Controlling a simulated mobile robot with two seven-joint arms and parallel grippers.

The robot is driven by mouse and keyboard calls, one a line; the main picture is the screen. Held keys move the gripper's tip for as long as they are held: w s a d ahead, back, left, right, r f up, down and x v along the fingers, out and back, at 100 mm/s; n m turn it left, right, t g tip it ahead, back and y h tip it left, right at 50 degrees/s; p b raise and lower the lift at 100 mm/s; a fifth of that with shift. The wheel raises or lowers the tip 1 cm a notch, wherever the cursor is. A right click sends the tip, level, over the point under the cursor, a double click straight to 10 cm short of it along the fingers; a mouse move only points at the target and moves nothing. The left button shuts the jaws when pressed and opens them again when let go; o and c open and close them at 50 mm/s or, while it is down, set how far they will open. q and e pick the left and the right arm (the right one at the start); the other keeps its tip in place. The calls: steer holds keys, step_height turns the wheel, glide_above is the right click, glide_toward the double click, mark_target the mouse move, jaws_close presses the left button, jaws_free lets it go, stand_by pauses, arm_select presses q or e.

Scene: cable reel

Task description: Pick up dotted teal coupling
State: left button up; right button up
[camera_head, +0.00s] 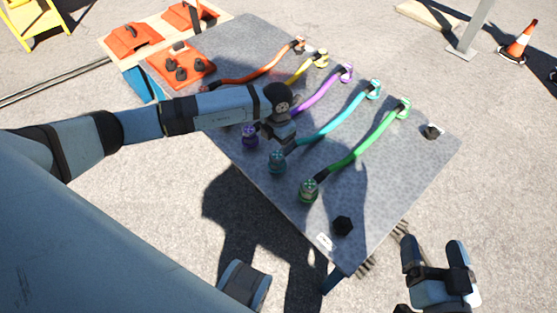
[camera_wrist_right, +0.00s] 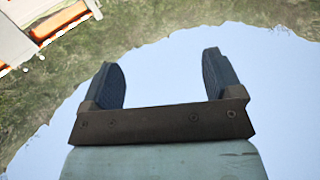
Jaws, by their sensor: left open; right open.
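A teal cable runs across the grey board, with a darker teal coupling (camera_head: 277,161) at its near end and a brighter teal coupling (camera_head: 374,89) at its far end. The markings on both are too small to tell which is dotted. My left gripper (camera_head: 285,134) is open above the board, just beyond the near teal coupling and apart from it. Its fingers are partly hidden by the wrist. My right gripper (camera_head: 434,246) is open and empty off the board's near right corner. It also shows open in the right wrist view (camera_wrist_right: 160,68), with nothing between the fingers.
The grey board (camera_head: 398,168) also carries green (camera_head: 308,190), purple (camera_head: 249,137), yellow and orange cables with couplings. Black knobs (camera_head: 342,226) stand near its right corners. Orange blocks (camera_head: 180,66) lie at the back left. A traffic cone (camera_head: 520,42) stands far right on open pavement.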

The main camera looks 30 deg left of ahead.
mark_target(278, 154)
arm_select(q)
step_height(278, 154, down, 4)
steer(key=shift+f+b, duration=0.15)
steer(key=shift+b, duration=0.25)
step_height(278, 154, down, 4)
steer(key=shift+d+f+b, duration=0.1)
steer(key=shift+f+b, duration=0.15)
steer(key=shift+b, duration=0.75)
steer(key=shift+f, duration=0.25)
arm_select(e)
step_height(278, 154, up, 6)
steer(key=a+t+y, duration=0.2)
steer(key=shift+f+t, duration=0.15)
steer(key=shift+t, duration=0.25)
arm_select(q)
steer(key=shift+c, duration=0.4)
steer(key=c, duration=1)
